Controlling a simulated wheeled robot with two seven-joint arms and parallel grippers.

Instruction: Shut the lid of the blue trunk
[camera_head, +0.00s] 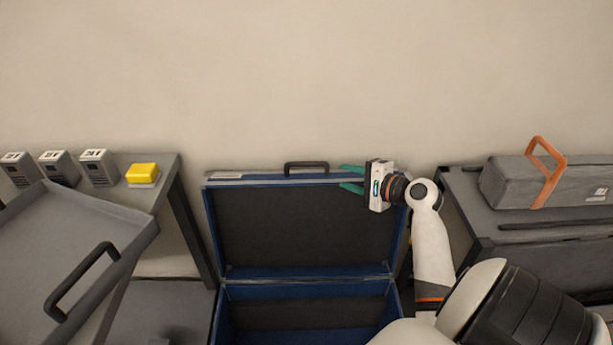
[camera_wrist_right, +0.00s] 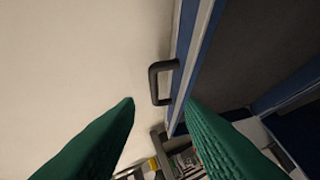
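The blue trunk (camera_head: 225,318) stands in the middle of the head view, its lid (camera_head: 297,225) raised upright and its dark inside open to me. A black handle (camera_head: 306,167) sits on the lid's top edge; it also shows in the right wrist view (camera_wrist_right: 161,83). My right gripper (camera_head: 352,179) is at the top right corner of the lid, its green fingers apart and pointing left. In the right wrist view the lid's edge (camera_wrist_right: 183,62) runs between or just beyond the fingers; I cannot tell whether they touch it. My left gripper is not in view.
At left is a grey table with a yellow block (camera_head: 142,174), several grey boxes (camera_head: 98,167) and a tilted grey tray (camera_head: 75,245) with a black handle. At right, a grey case (camera_head: 515,183) with an orange handle lies on a dark bench. A plain wall is behind the trunk.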

